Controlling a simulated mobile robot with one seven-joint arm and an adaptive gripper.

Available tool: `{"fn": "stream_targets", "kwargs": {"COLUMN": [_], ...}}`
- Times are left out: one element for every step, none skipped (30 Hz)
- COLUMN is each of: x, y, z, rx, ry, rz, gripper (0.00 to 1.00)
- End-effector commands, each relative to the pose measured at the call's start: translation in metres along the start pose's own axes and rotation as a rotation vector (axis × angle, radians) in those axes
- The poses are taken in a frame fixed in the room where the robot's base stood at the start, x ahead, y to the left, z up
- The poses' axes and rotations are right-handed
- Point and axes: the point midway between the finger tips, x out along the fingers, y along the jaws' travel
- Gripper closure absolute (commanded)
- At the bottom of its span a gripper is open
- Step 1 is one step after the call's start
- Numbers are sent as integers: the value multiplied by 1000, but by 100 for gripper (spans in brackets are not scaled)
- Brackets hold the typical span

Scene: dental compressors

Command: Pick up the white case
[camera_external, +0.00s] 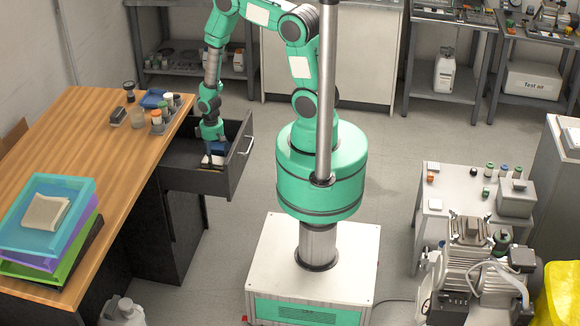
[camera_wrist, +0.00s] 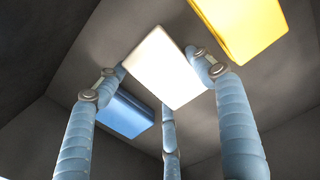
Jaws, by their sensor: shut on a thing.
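The white case (camera_wrist: 163,68) is a small pale block inside the open dark drawer (camera_external: 185,179). In the wrist view it sits between the blue-grey fingers of my gripper (camera_wrist: 160,78). The fingers meet it on its left and right sides, and a third finger is below it in the picture. My gripper (camera_external: 213,150) reaches down into the drawer in the external view, shut on the white case. The case is small there and partly hidden by the gripper. I cannot tell if the case is off the drawer floor.
A blue block (camera_wrist: 125,112) and a yellow block (camera_wrist: 243,25) are also in the drawer, close to the fingers. The drawer walls surround my gripper. The wooden desk (camera_external: 112,160) adjoins on the left, with several bottles and stacked trays (camera_external: 45,215). Open floor lies right of the drawer.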

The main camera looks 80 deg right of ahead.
Motion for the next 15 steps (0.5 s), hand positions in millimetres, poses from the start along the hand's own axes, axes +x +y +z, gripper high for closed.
{"fn": "stream_targets", "kwargs": {"x": [0, 0, 0, 0, 0, 0, 0, 0, -1, -2, -4, -6, -8, -11, -15], "y": [0, 0, 0, 0, 0, 0, 0, 0, 0, 0, 0, 0, 0, 0, 0], "z": [0, 0, 0, 0, 0, 0, 0, 0, 0, 0, 0, 0, 0, 0, 0], "rx": [0, 0, 0, 0, 0, 0, 0, 0, 0, 0, 0, 0, 0, 0, 0], "ry": [0, 0, 0, 0, 0, 0, 0, 0, 0, 0, 0, 1, 1, 1, 1], "rz": [0, 0, 0, 0, 0, 0, 0, 0, 0, 0, 0, 0, 0, 0, 0], "gripper": [60, 60, 60, 60, 60, 60, 60, 60, 60, 60, 60, 60, 60, 60, 60]}}
